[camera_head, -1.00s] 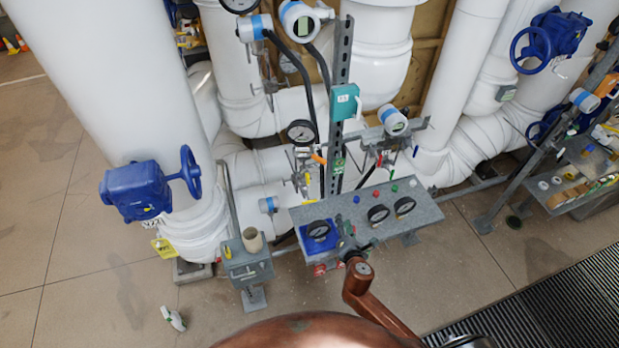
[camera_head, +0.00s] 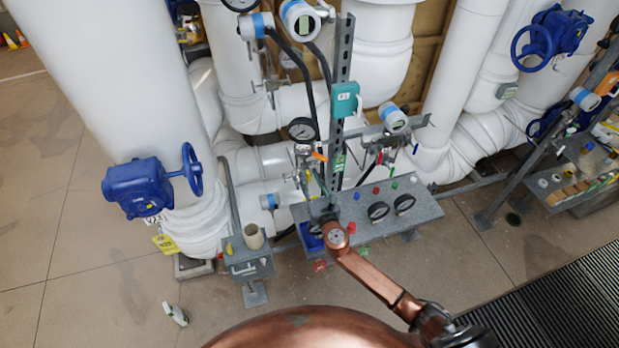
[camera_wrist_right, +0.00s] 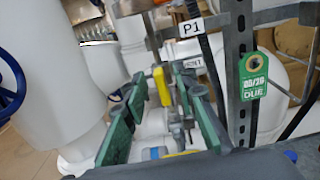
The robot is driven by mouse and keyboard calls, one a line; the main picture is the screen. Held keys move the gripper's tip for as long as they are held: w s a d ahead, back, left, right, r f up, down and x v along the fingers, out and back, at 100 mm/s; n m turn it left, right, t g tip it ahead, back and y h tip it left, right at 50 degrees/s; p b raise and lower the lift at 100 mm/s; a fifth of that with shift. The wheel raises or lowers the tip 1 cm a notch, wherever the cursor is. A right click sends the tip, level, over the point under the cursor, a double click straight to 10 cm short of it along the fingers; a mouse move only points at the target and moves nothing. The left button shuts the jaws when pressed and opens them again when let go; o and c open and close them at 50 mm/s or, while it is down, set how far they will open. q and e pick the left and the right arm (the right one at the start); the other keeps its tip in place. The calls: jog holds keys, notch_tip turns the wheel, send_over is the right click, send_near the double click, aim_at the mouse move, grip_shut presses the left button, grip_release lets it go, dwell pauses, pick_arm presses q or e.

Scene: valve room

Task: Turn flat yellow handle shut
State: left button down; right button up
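My right gripper (camera_wrist_right: 159,80) is open in the right wrist view, its two green-padded fingers spread apart. A flat yellow handle (camera_wrist_right: 162,86) shows upright between the fingers, with a gap on each side. Grey metal valve fittings stand just right of it. In the head view my right gripper (camera_head: 319,188) reaches over the back left of the grey panel, up to the small valves below the round gauge; my copper wrist hides part of it. The yellow handle is too small and crowded there to make out surely. My left gripper is out of view.
The grey gauge panel (camera_head: 375,212) lies under my right wrist. A slotted metal post (camera_head: 342,55) with a teal box (camera_head: 344,99) rises close by. A green tag (camera_wrist_right: 253,77) hangs beside the right finger.

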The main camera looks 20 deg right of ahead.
jog(key=shift+w, duration=0.1)
grip_shut()
dwell(0.7)
jog(key=m+b, duration=0.1)
jog(key=m, duration=0.1)
jog(key=m+b, duration=0.1)
jog(key=m, duration=0.2)
jog(key=m+b, duration=0.1)
jog(key=m, duration=0.2)
jog(key=shift+d+f, duration=0.25)
jog(key=shift+d, duration=0.15)
jog(key=shift+d+f+m+b, duration=0.15)
jog(key=shift+m+b, duration=0.35)
jog(key=shift+m, duration=2)
jog(key=shift+d+f+m+b, duration=0.15)
jog(key=shift+m+b, duration=0.35)
jog(key=shift+m, duration=2)
jog(key=shift+a+f, duration=0.1)
